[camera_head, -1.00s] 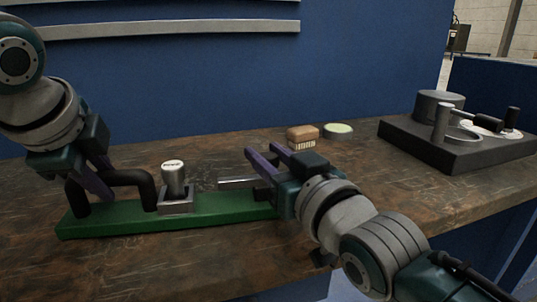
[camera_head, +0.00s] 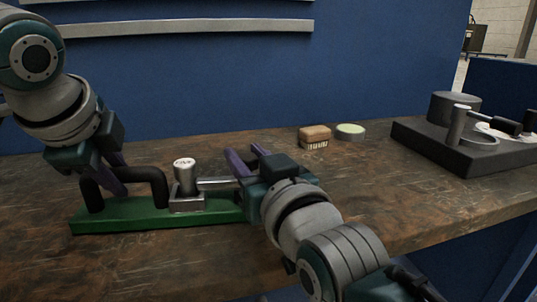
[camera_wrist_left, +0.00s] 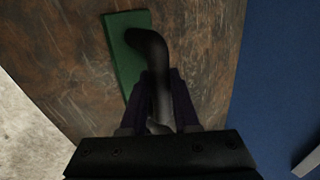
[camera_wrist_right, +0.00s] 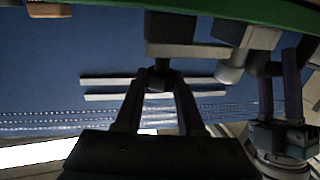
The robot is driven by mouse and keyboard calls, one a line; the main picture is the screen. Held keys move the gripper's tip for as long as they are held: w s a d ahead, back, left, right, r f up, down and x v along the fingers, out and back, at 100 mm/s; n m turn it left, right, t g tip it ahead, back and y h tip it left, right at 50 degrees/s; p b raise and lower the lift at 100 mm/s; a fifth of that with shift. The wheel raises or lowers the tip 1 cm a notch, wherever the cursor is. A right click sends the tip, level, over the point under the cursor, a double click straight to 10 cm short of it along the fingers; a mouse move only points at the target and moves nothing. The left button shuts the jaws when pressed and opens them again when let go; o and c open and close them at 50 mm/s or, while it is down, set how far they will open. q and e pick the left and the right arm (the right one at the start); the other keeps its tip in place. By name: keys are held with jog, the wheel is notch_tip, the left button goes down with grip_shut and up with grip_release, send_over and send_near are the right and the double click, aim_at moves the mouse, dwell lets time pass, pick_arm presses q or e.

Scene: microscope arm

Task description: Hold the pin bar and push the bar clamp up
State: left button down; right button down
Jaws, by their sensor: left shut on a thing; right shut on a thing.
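A green base (camera_head: 130,214) lies on the bench with a black arched handle (camera_head: 152,173) at its left end. A silver clamp block (camera_head: 187,203) with an upright silver pin (camera_head: 184,173) stands on the base. A silver bar (camera_head: 215,182) runs from beside the pin to my right gripper (camera_head: 246,155). That gripper is shut on a small dark piece (camera_wrist_right: 160,78) at the bar's right end. My left gripper (camera_head: 118,182) is shut on the black handle, which also shows between its fingers in the left wrist view (camera_wrist_left: 155,60). The base's right end is hidden behind my right gripper.
A brown brush (camera_head: 314,137) and a round tin with a pale green top (camera_head: 350,131) lie behind my right gripper. A dark block with metal fittings (camera_head: 440,146) stands at the right. The bench front is mostly clear.

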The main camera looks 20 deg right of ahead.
pick_arm(q)
jog(key=shift+d+r, duration=0.1)
jog(key=shift+d, duration=0.05)
pick_arm(e)
jog(key=shift+a, duration=0.4)
jog(key=c, duration=0.5)
grip_release()
jog(key=shift+d, duration=0.1)
jog(key=s, duration=0.4)
jog(key=s+d, duration=0.1)
jog(key=s, duration=0.3)
jog(key=s+d, duration=0.1)
jog(key=s, duration=0.3)
pick_arm(q)
jog(key=c, duration=0.6)
grip_release()
pick_arm(e)
jog(key=shift+w, duration=0.1)
